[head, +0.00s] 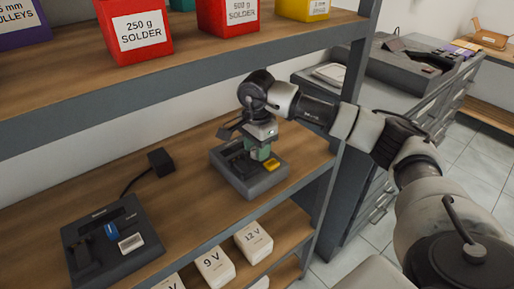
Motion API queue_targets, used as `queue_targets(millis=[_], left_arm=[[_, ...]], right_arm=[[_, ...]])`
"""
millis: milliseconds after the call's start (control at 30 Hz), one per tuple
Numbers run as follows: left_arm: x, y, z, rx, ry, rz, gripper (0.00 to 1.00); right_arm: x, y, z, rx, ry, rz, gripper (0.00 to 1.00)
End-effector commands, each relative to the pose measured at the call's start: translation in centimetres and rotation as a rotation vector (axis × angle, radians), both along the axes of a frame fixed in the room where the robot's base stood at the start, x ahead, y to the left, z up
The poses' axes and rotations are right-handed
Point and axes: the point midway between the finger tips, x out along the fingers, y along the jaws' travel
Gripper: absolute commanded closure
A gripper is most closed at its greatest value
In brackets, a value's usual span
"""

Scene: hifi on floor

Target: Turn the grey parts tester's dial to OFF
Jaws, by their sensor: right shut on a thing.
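A small grey box-shaped device (252,187), which looks like the parts tester, sits on the wooden middle shelf near its right end. It has a yellow part (271,165) on its top face at the right. My right gripper (260,153) reaches in from the right and points down onto the top of this device. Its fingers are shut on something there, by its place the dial. A green piece shows at the fingertips; the dial's shape, pointer and OFF mark are hidden or too small to read. My left gripper is not in view.
A dark device (112,241) with a blue part and white label lies on the same shelf at left, with a black adapter (161,161) behind it. Solder bins (141,31) stand above. White voltage-labelled boxes (214,268) stand below. A grey shelf post (340,130) rises close to my right arm.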

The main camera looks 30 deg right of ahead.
Motion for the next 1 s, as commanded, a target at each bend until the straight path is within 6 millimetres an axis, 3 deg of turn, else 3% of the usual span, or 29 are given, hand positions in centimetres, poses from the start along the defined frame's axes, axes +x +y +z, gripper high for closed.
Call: queue_targets(millis=[167, 200, 233, 567, 1000], left_arm=[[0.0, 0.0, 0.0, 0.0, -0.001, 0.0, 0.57], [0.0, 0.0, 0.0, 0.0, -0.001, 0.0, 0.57], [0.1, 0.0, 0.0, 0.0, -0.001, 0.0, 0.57], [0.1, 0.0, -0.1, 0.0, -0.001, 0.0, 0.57], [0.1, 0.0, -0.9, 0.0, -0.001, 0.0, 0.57]], right_arm=[[0.0, 0.0, 0.2, 0.001, -0.004, 0.001, 0.86], [0.0, 0.0, 0.2, 0.001, -0.004, 0.001, 0.56], [0.0, 0.0, 0.2, 0.001, -0.003, 0.001, 0.51], [0.0, 0.0, 0.4, 0.001, -0.003, 0.0, 0.51], [0.0, 0.1, 6.8, 0.001, -0.004, 0.001, 0.51]])
